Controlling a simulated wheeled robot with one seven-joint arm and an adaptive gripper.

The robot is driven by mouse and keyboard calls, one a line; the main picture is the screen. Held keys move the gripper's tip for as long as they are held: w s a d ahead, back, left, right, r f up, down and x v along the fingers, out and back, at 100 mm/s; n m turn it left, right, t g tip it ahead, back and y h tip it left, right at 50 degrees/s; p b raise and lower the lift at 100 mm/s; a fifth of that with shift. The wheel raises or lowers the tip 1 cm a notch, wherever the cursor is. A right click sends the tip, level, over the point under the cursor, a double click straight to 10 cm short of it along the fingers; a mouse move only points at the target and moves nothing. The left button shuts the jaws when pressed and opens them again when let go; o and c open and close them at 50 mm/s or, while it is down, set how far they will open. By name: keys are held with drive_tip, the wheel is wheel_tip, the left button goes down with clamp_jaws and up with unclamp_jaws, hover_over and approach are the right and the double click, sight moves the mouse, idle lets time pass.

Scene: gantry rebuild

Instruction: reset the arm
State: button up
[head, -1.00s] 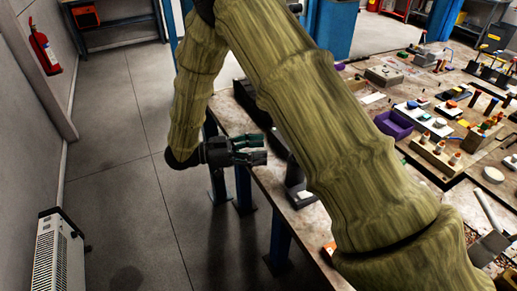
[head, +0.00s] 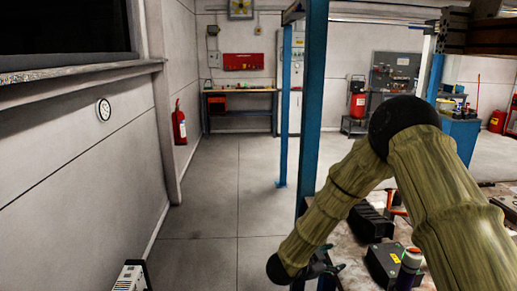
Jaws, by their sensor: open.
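My arm, in a tan sleeve, bends at a black elbow at the right of the head view. Its forearm slopes down to the left. My gripper (head: 328,272) is at the bottom of the view, over the near left edge of the workbench (head: 345,247). Its dark fingers are small here and partly cut by the frame's lower edge. They look open, and I see nothing held between them.
A heater (head: 130,276) is at lower left. The floor (head: 215,200) between is clear.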

drive_tip(key=s+a+f+n+t+y, duration=0.1)
drive_tip(key=s+a+f+n+y, duration=0.15)
drive_tip(key=f, duration=0.35)
drive_tip(key=s+a+f+n+t+y, duration=0.1)
drive_tip(key=a+f+n+y, duration=0.2)
drive_tip(key=f+y, duration=0.15)
drive_tip(key=s+f+n+g+y, duration=0.1)
drive_tip(key=s+f+n, duration=0.2)
drive_tip(key=s+f, duration=0.45)
drive_tip(key=s+d+f+n+g+y, duration=0.1)
drive_tip(key=s+f+n+g, duration=0.1)
drive_tip(key=s, duration=1)
drive_tip(key=s+d+f+n+g+y+p, duration=0.1)
drive_tip(key=s+d+f+n+g, duration=0.1)
drive_tip(key=s, duration=1)
drive_tip(key=s+d+f+n+g+y+p, duration=0.1)
drive_tip(key=s+d+f+n+g, duration=0.1)
drive_tip(key=s, duration=1)
drive_tip(key=shift+f+n+g, duration=0.35)
drive_tip(key=shift+f+g, duration=0.15)
drive_tip(key=shift+g, duration=0.7)
